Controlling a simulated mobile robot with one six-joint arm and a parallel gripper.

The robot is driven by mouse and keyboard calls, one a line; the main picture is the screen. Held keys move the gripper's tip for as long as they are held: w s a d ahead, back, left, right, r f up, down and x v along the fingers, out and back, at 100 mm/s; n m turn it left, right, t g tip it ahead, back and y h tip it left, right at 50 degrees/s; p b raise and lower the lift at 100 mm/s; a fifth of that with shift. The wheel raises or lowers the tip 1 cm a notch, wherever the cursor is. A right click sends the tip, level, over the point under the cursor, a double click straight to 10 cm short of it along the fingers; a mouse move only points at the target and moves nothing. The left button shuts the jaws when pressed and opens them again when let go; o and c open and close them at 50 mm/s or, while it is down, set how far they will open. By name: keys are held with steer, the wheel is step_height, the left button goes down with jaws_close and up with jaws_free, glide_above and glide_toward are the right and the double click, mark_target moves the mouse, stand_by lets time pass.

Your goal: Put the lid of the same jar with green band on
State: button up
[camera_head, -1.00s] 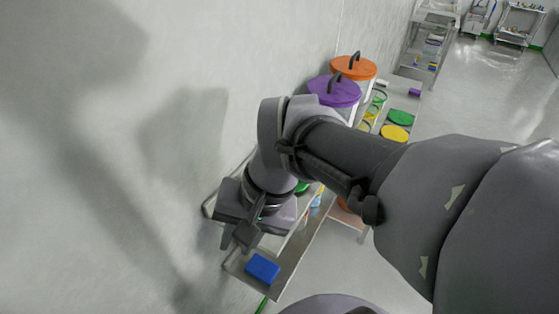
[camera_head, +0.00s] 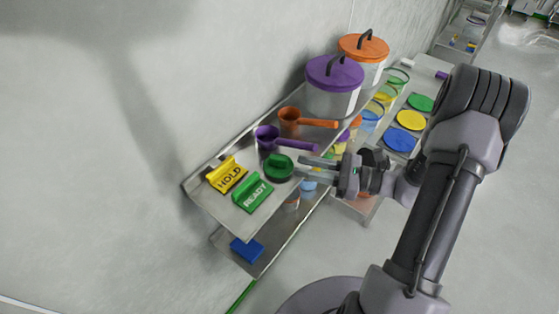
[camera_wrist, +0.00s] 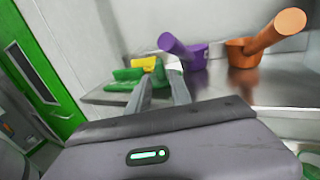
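The jar with the green band (camera_head: 399,76) is clear and open-topped, at the back of the row of open jars in the head view. A flat green lid (camera_head: 420,103) lies to its right, beside a yellow lid (camera_head: 411,120) and a blue lid (camera_head: 401,139). The wrist view shows two separated fingers (camera_wrist: 161,86).
Purple (camera_head: 268,139) and orange (camera_head: 290,121) scoops lie on the shelf, with yellow HOLD (camera_head: 228,176) and green READY (camera_head: 253,193) signs. Tall purple-lidded (camera_head: 334,84) and orange-lidded (camera_head: 363,55) containers stand behind. A blue block (camera_head: 247,250) sits lower. Floor to the right is clear.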

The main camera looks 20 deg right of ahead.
mark_target(282, 158)
steer(key=x, duration=0.2)
steer(key=p+x, duration=0.1)
steer(key=x, duration=0.1)
steer(key=r+x, duration=0.1)
steer(key=x, duration=0.1)
steer(key=shift+w+a+r, duration=0.1)
steer(key=shift+a, duration=0.2)
steer(key=shift+w+a, duration=0.15)
steer(key=shift+c, duration=0.6)
jaws_close()
